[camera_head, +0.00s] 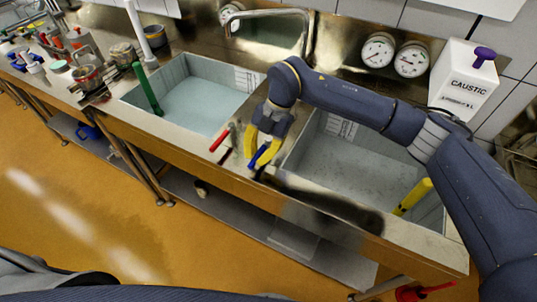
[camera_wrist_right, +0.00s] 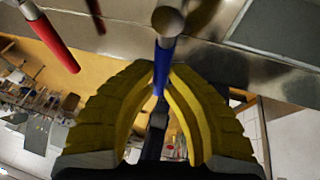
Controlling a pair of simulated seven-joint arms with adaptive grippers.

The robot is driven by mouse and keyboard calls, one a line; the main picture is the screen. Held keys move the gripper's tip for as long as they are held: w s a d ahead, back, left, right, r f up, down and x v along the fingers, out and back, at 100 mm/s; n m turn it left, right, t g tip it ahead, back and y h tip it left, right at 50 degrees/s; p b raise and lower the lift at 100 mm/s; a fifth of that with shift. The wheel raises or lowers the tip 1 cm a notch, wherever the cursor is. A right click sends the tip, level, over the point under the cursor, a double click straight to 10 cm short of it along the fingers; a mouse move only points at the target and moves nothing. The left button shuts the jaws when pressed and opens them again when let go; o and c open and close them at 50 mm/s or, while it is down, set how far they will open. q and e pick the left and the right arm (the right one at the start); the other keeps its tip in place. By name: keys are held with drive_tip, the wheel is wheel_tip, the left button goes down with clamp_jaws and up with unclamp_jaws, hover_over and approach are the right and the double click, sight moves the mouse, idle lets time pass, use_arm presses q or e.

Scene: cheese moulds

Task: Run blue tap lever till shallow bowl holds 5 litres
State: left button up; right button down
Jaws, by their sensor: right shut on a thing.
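The blue tap lever (camera_head: 264,157) stands at the front ledge between two sink basins. My right gripper (camera_head: 262,158), with yellow fingers, is shut on the blue lever. The right wrist view shows the blue lever (camera_wrist_right: 163,62) between the yellow fingers (camera_wrist_right: 162,72). The left basin (camera_head: 178,72) has a pale blue, water-like surface and a white scale on its wall. The right basin (camera_head: 302,152) looks grey inside, also with a scale; my arm covers part of it. I cannot tell which vessel is the shallow bowl, nor read any level. My left gripper is not in view.
A red lever (camera_head: 220,140) is just left of the blue one. A bent metal spout (camera_head: 270,13) rises behind. A green handle (camera_head: 147,88) and a yellow handle (camera_head: 413,196) stand in the basins. Gauges (camera_head: 377,50) and a CAUSTIC container (camera_head: 463,85) are at the back right.

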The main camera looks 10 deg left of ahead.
drive_tip(key=shift+f, duration=0.15)
drive_tip(key=c, duration=1.4)
unclamp_jaws()
drive_tip(key=shift+o, duration=0.2)
drive_tip(key=shift+r, duration=0.2)
drive_tip(key=v, duration=1.1)
drive_tip(key=shift+r, duration=0.4)
drive_tip(key=shift+w, duration=0.15)
